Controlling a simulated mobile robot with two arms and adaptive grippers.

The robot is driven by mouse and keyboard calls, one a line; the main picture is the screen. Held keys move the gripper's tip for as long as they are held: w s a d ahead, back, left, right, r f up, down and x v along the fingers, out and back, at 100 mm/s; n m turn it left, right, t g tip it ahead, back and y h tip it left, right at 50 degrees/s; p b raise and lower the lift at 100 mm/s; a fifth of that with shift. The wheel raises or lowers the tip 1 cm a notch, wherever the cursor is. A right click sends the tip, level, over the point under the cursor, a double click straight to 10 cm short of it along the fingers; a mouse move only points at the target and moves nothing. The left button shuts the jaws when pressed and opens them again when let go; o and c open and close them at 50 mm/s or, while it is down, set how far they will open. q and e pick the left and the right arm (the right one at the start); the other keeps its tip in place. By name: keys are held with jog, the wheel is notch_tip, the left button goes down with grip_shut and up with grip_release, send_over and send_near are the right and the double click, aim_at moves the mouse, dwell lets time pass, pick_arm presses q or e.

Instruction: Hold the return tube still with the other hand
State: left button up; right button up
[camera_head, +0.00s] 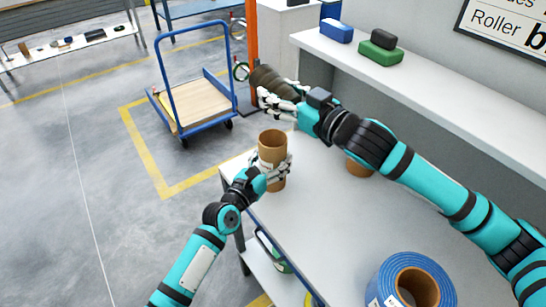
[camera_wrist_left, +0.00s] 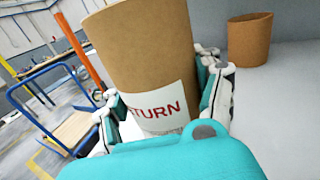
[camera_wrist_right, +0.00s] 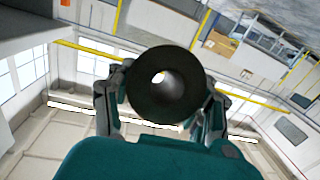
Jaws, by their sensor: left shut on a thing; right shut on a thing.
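The return tube (camera_head: 272,148) is a brown cardboard tube standing upright near the table's far left corner. Its white label with red letters "TURN" shows in the left wrist view (camera_wrist_left: 160,110). My left gripper (camera_head: 279,172) is shut around its lower part, a finger on each side. My right gripper (camera_head: 279,100) is shut on a dark hollow roll (camera_head: 270,80), held tilted above and behind the tube. In the right wrist view I look along the dark roll (camera_wrist_right: 168,92), with light through its bore. The tube's far side is hidden.
A second cardboard tube (camera_wrist_left: 250,38) stands on the table, partly behind my right arm. A blue coil (camera_head: 384,282) with a cardboard core lies at the table's near end. A shelf (camera_head: 440,95) runs along the right. A blue cart (camera_head: 195,100) stands beyond the table.

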notch_tip(320, 180, down, 10)
jog(key=shift+r, duration=0.15)
jog(key=o, duration=1.3)
jog(key=shift+o, duration=0.2)
jog(key=v, duration=1.2)
jog(key=shift+o, duration=0.2)
